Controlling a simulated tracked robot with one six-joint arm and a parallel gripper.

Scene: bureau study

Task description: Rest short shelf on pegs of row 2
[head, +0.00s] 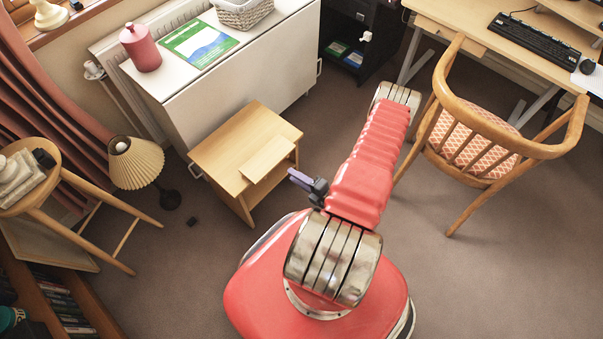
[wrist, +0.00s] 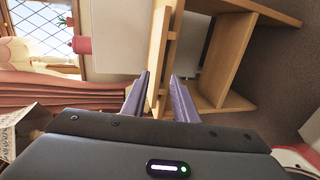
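A low, open-fronted wooden unit (head: 225,142) stands on the carpet beside the white cabinet. A short pale board (head: 267,160), which looks like the short shelf, lies flat on its top near the front edge. My gripper (head: 300,180) has purple fingers and is just right of the unit's front. In the wrist view, turned sideways, the fingers are apart, one on each side of a wooden edge. That edge seems to be the board (wrist: 157,55) on the unit's top; contact cannot be told. The unit's side and inner panels (wrist: 229,50) show to the right. I see no pegs.
The white cabinet (head: 240,85) is behind the unit, with a pink canister (head: 141,48) on it. A pleated lamp (head: 135,162) and a wooden stool (head: 88,200) are at left. A wooden chair (head: 478,120) stands right of my arm. Carpet in front of the unit is clear.

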